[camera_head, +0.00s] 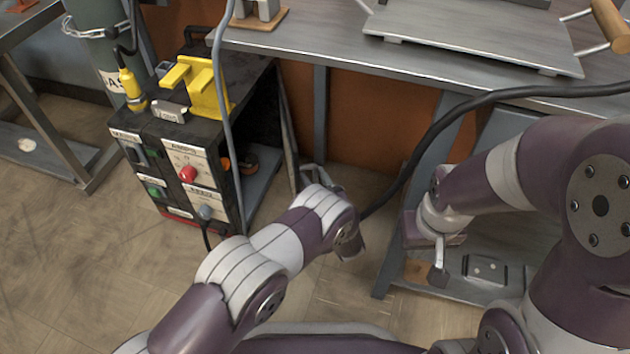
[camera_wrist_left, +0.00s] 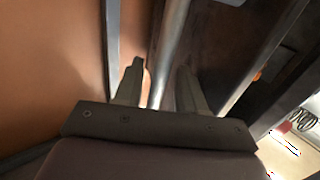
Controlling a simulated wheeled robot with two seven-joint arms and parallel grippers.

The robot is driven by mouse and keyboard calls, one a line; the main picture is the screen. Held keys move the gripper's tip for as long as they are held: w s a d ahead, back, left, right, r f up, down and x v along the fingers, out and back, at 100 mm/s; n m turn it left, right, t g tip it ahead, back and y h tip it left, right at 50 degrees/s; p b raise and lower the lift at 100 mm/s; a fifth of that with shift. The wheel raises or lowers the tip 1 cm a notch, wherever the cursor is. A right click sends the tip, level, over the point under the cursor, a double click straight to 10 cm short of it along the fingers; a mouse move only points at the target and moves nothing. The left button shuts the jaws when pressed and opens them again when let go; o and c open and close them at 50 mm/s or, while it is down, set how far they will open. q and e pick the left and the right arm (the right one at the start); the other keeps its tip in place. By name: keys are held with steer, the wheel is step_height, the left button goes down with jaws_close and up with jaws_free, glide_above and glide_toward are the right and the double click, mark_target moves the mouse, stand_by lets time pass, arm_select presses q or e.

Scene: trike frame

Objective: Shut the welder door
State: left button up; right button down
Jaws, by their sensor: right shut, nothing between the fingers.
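The welder (camera_head: 185,165) is a black box with a control panel and red knob, at left beside the bench. Its right side looks open, with a reel partly visible inside. A thin dark panel (camera_head: 287,130), seen nearly edge-on, stands out to the right of that opening and appears to be the welder door. My left gripper (camera_head: 314,174) is close to that panel's lower end. In the left wrist view its two fingers (camera_wrist_left: 160,80) are apart, with a grey bar behind them; I cannot tell contact. My right gripper (camera_head: 439,268) is shut and empty, pointing down above the lower shelf at right.
The workbench (camera_head: 300,38) overhangs the area behind the left gripper. A thick black cable (camera_head: 445,120) hangs across the middle. A grey hose (camera_head: 219,90) runs down past the welder. A grey gas cylinder (camera_head: 100,45) stands behind it. The tiled floor in front is clear.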

arm_select(q)
jaws_close()
steer(key=shift+s+a+r+p, duration=0.15)
steer(key=shift+a+p, duration=0.1)
steer(key=shift+p, duration=0.15)
steer(key=a+m+t+h+p, duration=0.1)
steer(key=a+h+p, duration=0.3)
steer(key=a, duration=1)
steer(key=shift+s+a+m+h+p, duration=0.4)
steer(key=shift+m+p, duration=0.5)
steer(key=shift+p, duration=0.5)
steer(key=shift+y, duration=0.3)
jaws_free()
